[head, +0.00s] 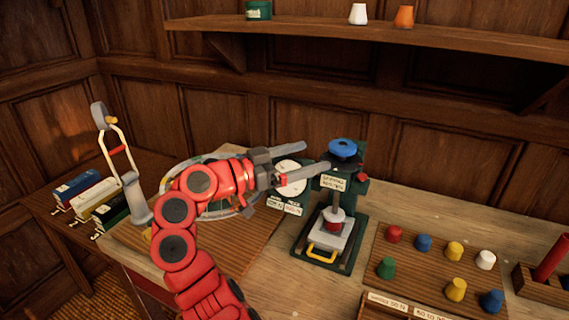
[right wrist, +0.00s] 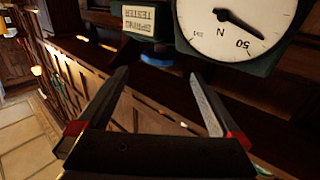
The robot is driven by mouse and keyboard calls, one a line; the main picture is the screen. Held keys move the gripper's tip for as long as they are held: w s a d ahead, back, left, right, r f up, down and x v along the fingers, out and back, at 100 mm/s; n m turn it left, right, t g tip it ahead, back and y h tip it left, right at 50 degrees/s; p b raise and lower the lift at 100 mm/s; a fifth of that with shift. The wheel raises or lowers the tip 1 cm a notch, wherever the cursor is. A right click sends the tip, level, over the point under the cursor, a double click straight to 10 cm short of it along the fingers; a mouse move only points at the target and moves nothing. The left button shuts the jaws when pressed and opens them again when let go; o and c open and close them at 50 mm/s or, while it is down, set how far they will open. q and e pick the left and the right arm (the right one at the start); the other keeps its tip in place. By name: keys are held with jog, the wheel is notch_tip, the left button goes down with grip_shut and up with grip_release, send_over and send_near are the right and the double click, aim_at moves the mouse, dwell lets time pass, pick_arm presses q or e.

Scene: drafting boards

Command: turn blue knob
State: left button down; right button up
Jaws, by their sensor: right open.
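The blue knob (head: 343,148) sits on top of the dark green spring tester (head: 329,184), at the back middle of the bench. My right gripper (head: 315,156) is open, with its fingers pointing right toward the knob from the left, in front of the round dial (head: 291,176). In the right wrist view the scene is upside down. There a blue part of the knob (right wrist: 150,62) shows beyond and between the spread fingertips (right wrist: 160,74), apart from them. The tester's label and dial (right wrist: 236,27) show above the fingers. My left gripper is not in view.
A board with several coloured pegs (head: 455,252) lies right of the tester, beside a red cylinder (head: 550,260) in a wooden holder. A lamp-like stand (head: 137,200) and several binders (head: 96,198) are at left. A shelf (head: 330,27) runs above at the back.

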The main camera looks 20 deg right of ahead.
aim_at(345, 143)
jog(key=a, duration=0.5)
jog(key=shift+s, duration=0.2)
jog(key=d+b, duration=0.1)
jog(key=d, duration=0.4)
jog(key=d+b, duration=0.1)
jog(key=d, duration=0.4)
jog(key=w+d+b, duration=0.1)
jog(key=d, duration=0.4)
jog(key=shift+d+f+b, duration=0.1)
jog(key=shift+d+b, duration=0.05)
jog(key=shift+b, duration=0.25)
jog(key=c, duration=1.2)
jog(key=shift+g, duration=0.3)
jog(key=shift+c, duration=0.3)
